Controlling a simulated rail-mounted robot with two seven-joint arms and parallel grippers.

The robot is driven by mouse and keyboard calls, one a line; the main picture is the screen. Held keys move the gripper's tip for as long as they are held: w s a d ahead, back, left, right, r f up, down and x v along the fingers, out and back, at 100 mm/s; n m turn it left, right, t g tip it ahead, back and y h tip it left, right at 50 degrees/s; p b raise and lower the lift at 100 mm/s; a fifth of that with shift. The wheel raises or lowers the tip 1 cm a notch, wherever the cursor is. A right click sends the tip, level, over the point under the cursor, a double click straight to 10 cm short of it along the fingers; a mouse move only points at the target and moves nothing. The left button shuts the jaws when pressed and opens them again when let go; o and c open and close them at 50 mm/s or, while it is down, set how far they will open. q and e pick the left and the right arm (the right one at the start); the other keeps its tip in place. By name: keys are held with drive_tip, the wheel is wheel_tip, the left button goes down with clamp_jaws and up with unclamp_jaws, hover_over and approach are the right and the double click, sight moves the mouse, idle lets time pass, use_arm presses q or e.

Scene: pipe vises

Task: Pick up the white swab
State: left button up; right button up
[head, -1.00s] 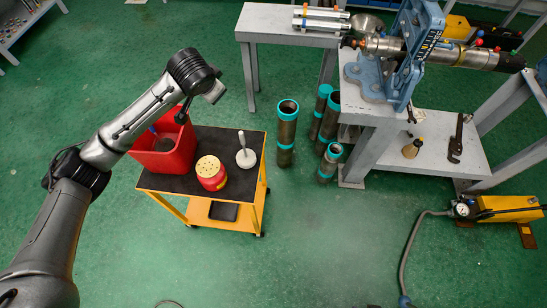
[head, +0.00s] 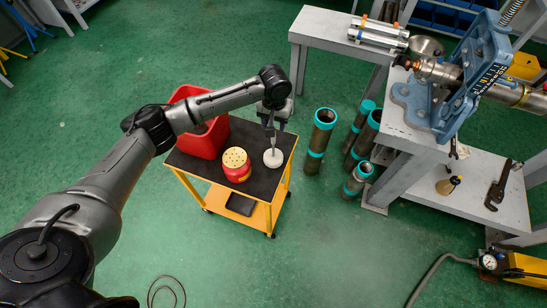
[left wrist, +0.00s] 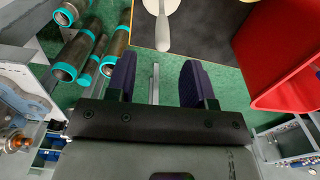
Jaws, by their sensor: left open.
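The white swab (head: 273,158) has a round white head and a thin upright handle. It stands on the black top of the orange cart, near its right end. It also shows at the top edge of the left wrist view (left wrist: 162,32), with its head partly cut off. My left gripper (head: 272,116) is open and points down at the swab's handle in the head view. My right gripper is not in view.
A red bin (head: 203,142) and a red can with a perforated yellow lid (head: 236,164) share the cart top (head: 262,182). Several teal-banded pipes (head: 320,140) stand right of the cart. A grey bench (head: 405,125) with a blue vise (head: 470,85) is farther right.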

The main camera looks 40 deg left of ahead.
sight(273, 143)
use_arm(q)
wheel_tip(273, 143, down, 3)
drive_tip(key=shift+f, duration=0.2)
drive_tip(key=shift+a+f+b, duration=0.15)
drive_tip(key=shift+f+b, duration=0.8)
drive_tip(key=shift+f, duration=1.75)
clamp_jaws()
